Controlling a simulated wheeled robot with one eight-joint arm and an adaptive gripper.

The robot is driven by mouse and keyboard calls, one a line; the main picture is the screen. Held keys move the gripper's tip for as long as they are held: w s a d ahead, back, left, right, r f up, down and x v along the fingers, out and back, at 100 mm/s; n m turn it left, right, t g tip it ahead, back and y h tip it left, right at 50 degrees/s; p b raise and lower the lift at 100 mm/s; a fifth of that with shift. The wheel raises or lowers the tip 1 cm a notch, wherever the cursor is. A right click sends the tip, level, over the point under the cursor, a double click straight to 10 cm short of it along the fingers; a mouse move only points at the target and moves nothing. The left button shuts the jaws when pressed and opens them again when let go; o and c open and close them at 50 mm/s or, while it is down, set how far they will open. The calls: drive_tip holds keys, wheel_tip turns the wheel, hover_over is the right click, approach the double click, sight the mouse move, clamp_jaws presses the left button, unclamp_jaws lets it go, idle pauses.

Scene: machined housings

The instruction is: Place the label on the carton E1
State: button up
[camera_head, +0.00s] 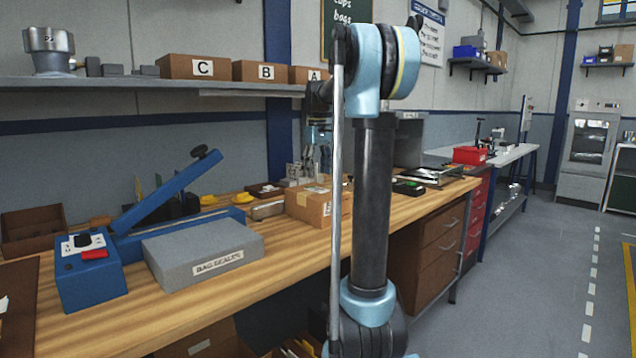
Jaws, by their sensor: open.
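A brown carton (304,207) stands on the wooden workbench, partly hidden on its right by my arm. A small whitish and green patch shows on its top, and a white patch shows on its side near my arm. I cannot read E1 on it, and I cannot tell whether either patch is the label. My gripper (322,168) is open, pointing down above and behind the carton. It is small and partly hidden by my arm, and no held thing can be made out between its fingers.
A blue sealer (90,272) with a raised arm and a grey box marked BAG SEALER (205,250) stand left on the workbench (130,318). Cartons C (180,67), B (250,71) and A (299,74) sit on the shelf above. Bare wood lies along the front edge.

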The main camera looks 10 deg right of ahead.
sight(317, 189)
wheel_tip(317, 189, up, 7)
idle(0.3)
